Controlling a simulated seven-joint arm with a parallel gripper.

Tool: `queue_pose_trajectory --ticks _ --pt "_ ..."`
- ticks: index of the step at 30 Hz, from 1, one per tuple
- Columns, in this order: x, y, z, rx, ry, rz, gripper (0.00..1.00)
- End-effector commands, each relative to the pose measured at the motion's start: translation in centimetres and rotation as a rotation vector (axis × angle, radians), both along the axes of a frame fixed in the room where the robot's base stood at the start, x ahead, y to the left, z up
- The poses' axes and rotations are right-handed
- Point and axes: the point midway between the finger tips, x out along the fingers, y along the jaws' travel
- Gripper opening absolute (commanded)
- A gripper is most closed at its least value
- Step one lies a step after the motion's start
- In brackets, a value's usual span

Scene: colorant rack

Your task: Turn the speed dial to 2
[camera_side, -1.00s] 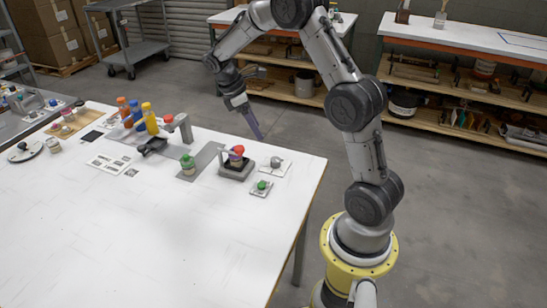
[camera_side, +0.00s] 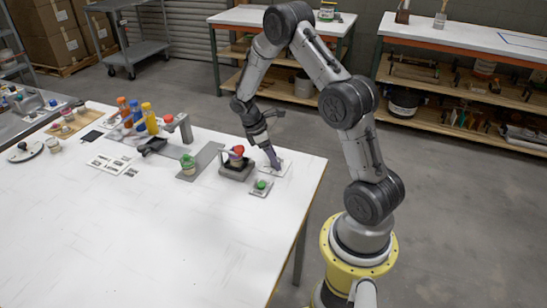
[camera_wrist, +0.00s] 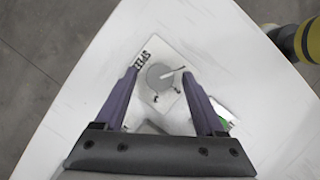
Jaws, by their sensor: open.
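The speed dial (camera_wrist: 160,76) is a round grey knob with a pale pointer, on a white plate (camera_wrist: 150,50) lettered "SPEED" near the table corner. In the wrist view the pointer aims right and slightly up; the marks around the knob are too small to read. In the side view my gripper (camera_side: 275,163) is down over the plate (camera_side: 284,170) and hides most of the dial. I cannot tell whether the fingers touch it.
A green button (camera_side: 261,184) on a small plate sits in front of the dial. The front of the table (camera_side: 150,240) is clear.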

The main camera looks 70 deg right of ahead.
Motion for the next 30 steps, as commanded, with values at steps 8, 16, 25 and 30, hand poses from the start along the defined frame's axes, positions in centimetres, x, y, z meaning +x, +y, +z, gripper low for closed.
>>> queue_pose_trajectory --ticks 8,16,25,30 --pt "-0.05 -0.03 -0.15 0.0 0.0 0.0 0.72" --pt "-0.03 -0.02 -0.11 0.0 0.0 0.0 0.25" --pt "-0.02 -0.02 -0.1 0.0 0.0 -0.001 0.0" --pt "-0.01 -0.03 -0.1 0.0 0.0 -0.024 0.0"
